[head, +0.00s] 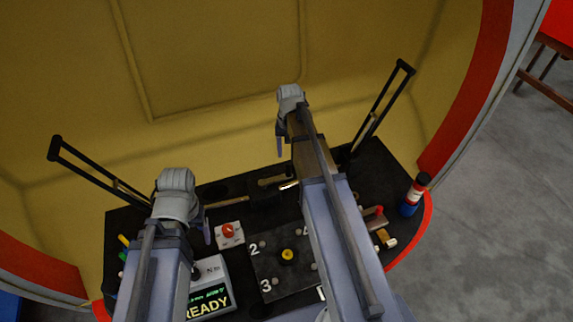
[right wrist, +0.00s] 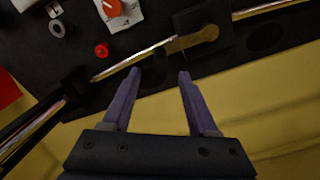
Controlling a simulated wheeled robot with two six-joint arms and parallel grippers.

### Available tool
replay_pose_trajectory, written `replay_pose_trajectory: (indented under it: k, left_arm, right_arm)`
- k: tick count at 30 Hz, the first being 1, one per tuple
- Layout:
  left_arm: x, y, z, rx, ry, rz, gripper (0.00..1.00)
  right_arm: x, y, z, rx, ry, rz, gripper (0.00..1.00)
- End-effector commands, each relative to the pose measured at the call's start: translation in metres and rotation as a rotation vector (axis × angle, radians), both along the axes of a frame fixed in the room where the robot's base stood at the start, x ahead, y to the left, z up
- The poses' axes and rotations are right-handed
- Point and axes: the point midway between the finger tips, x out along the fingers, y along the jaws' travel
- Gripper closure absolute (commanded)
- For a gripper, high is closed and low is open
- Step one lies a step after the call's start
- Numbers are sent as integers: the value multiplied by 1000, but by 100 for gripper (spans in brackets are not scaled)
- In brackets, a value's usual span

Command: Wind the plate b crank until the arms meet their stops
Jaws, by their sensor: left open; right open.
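Two black slotted arms stand at the back of the dark bench, a left arm (head: 95,170) and a right arm (head: 385,105), both tilted outward. Between them runs a metal rod linkage with a black block (head: 268,186). In the right wrist view the block (right wrist: 200,22) and the shiny rod (right wrist: 135,60) lie beyond my fingers. I cannot tell which part is the plate b crank. My right gripper (right wrist: 160,73) is open and empty, with its tips close to the rod in that view. My left gripper (head: 207,232) is open, above the bench at left, beside a red knob.
The red knob (head: 228,230) sits on a white box. A numbered dark panel (head: 265,278) has a yellow knob (head: 287,255). A display box (head: 210,290) reads READY. The yellow curved wall (head: 210,60) closes the back.

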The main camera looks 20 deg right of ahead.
Motion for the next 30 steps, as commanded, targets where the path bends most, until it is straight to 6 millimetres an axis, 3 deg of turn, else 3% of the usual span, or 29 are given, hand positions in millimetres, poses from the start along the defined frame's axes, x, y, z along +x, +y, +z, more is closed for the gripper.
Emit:
replay_pose_trajectory:
  k: [8, 21, 30]
  left_arm:
    - [0, 0, -19, 0, 0, 0, 23]
    - [0, 0, -72, 0, 0, 0, 23]
    - [0, 0, -78, 0, 0, 0, 23]
  right_arm:
    - [0, 1, -19, 0, 0, 2, 40]
    - [0, 1, -72, 0, 0, 3, 40]
    - [0, 1, -78, 0, 0, 3, 40]
